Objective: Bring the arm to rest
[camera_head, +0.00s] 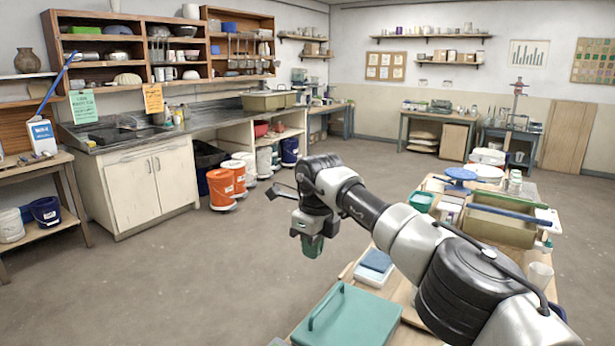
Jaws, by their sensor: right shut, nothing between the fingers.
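My right arm comes in from the lower right and reaches out over the near work table to the middle of the picture. Its right gripper (312,246) hangs below the wrist, pointing down past the table's left side, with open floor behind it. It is small and dark green at the tip. It is shut and nothing is held in it. My left gripper is not in view.
Orange buckets (221,188) stand by the white cabinet (150,188). The middle floor (200,280) is clear.

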